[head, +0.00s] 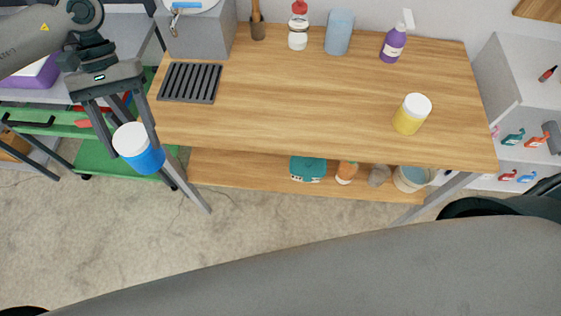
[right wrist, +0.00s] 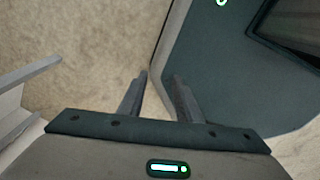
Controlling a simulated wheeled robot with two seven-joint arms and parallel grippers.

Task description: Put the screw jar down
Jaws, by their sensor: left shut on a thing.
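A blue jar with a white lid (head: 148,158) is in my left gripper (head: 131,138) at the left of the head view. My left gripper points down and is shut on it, one finger on each side. The jar hangs in the air, off the front left corner of the wooden workbench (head: 290,110). The label and any contents cannot be made out. My right gripper (right wrist: 159,76) shows in the right wrist view, its fingers apart with nothing between them, above the floor beside my own base.
A yellow jar with a white lid (head: 408,121) stands on the bench's right side. A black slotted grate (head: 190,82) lies at the left. A red-capped bottle (head: 298,28), blue cup (head: 339,32) and purple spray bottle (head: 393,45) line the back. The bench's middle is clear.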

